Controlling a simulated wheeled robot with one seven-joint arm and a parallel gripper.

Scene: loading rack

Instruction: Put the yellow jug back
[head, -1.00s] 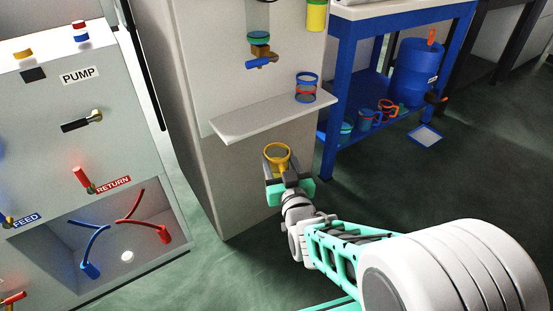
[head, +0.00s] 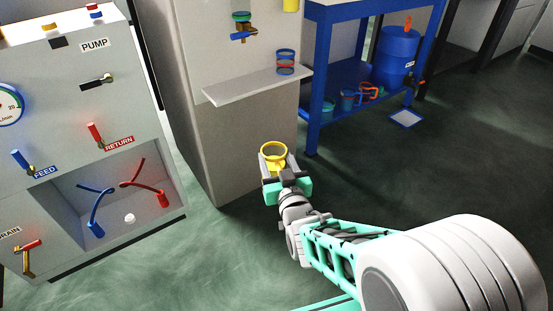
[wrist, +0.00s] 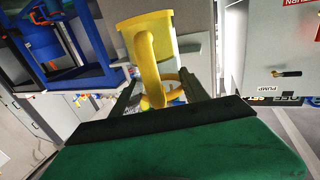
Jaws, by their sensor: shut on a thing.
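The yellow jug (head: 273,153) is held by my gripper (head: 278,172), with its open round mouth showing in the head view. In the wrist view the jug (wrist: 140,30) stands out beyond the fingers, and its curved yellow handle lies between them. My gripper (wrist: 152,98) is shut on the jug there. The jug is in the air in front of the grey cabinet, below and apart from the small white shelf (head: 245,90).
A cup with blue and red bands (head: 286,62) stands at the shelf's right end. A brass tap with a blue lever (head: 243,36) is above the shelf. A blue rack (head: 313,125) at right holds several mugs and a blue drum (head: 396,55). The pump panel (head: 80,100) is at left.

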